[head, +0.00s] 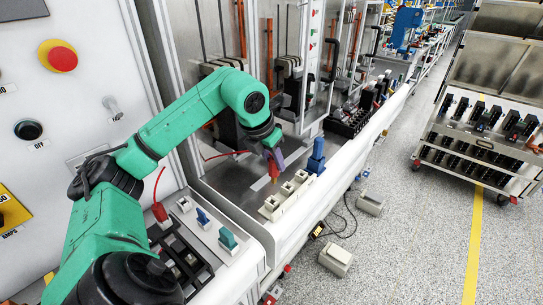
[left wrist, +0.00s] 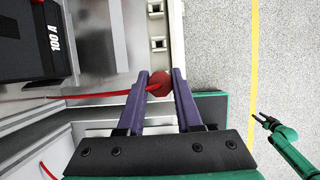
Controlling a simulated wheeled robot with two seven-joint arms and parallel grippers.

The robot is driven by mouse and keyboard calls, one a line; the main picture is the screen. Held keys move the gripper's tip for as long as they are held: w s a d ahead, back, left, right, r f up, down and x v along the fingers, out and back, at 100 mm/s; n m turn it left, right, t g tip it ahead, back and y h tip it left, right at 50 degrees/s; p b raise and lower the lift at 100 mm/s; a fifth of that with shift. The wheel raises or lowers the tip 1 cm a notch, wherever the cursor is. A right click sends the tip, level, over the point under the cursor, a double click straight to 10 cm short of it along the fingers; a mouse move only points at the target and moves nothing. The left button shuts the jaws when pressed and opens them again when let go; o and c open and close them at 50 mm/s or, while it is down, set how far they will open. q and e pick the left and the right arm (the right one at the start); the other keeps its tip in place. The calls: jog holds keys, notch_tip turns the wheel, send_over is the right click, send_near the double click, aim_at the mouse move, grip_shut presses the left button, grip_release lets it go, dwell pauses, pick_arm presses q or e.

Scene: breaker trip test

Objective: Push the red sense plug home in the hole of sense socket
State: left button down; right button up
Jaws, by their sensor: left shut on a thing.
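My left gripper (head: 274,172) is shut on the red sense plug (left wrist: 158,83), gripping it between the purple fingertips (left wrist: 158,88). A red cable runs from the plug off to the left. Two of these blocks show ahead of the plug in the left wrist view (left wrist: 158,44), with dark holes. The plug looks apart from them. I cannot tell which is the sense socket. My right gripper (left wrist: 261,119) is open and empty over the floor.
A blue block (head: 316,158) stands past the cream row. Another red plug (head: 160,212) and blue and teal pieces (head: 228,239) stand on the near ledge. A black 100 A breaker (left wrist: 35,40) is left in the wrist view.

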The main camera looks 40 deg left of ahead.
aim_at(272, 180)
pick_arm(q)
jog(key=shift+s+a+f+b, duration=0.1)
jog(key=shift+s+f+b, duration=0.2)
jog(key=shift+b, duration=0.15)
notch_tip(272, 180, down, 4)
jog(key=b, duration=0.3)
jog(key=shift+f+b, duration=0.1)
jog(key=shift+b, duration=0.3)
jog(key=shift+f+b, duration=0.35)
jog(key=shift+f, duration=0.05)
jog(key=shift+r, duration=0.1)
dwell(0.3)
jog(key=shift+f, duration=0.45)
jog(key=shift+f+b, duration=1.7)
